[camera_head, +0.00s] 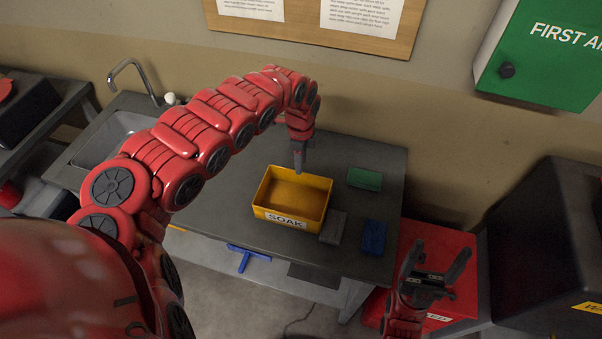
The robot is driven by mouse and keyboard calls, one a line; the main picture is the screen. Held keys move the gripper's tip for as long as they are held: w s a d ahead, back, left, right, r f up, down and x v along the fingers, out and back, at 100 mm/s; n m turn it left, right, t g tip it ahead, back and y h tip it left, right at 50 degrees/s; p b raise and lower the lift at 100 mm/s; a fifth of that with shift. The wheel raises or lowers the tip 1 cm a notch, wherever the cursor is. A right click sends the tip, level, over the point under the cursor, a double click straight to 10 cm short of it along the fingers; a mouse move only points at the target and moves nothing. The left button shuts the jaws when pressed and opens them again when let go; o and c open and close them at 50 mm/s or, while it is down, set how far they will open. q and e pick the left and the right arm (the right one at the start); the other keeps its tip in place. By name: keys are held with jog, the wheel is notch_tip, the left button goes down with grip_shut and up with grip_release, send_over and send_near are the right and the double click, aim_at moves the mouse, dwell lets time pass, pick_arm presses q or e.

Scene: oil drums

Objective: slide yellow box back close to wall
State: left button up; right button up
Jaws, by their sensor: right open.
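The yellow box (265,212) is an open, empty-looking tray with a white "SOAK" label on its front. It sits on the dark grey counter (345,158), with a strip of counter between it and the wall (385,110). My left gripper (299,168) points down at the box's back edge, near its middle. I cannot tell whether it touches the box or whether its fingers are open or shut. My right gripper (434,262) is open and empty, above the red case at the lower right.
A green block (364,179), a grey block (333,227) and a blue block (373,238) lie right of the box. A sink (108,140) with a tap is at the left. A green first aid cabinet (540,60) hangs on the wall. A red case (460,300) stands right of the counter.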

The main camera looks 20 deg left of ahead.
pick_arm(q)
jog(key=p, duration=0.1)
send_over(301, 185)
notch_tip(301, 185, down, 7)
jog(key=shift+r, duration=0.15)
jog(key=shift+w+f, duration=0.1)
jog(key=shift+f, duration=1.05)
grip_shut()
dwell(0.4)
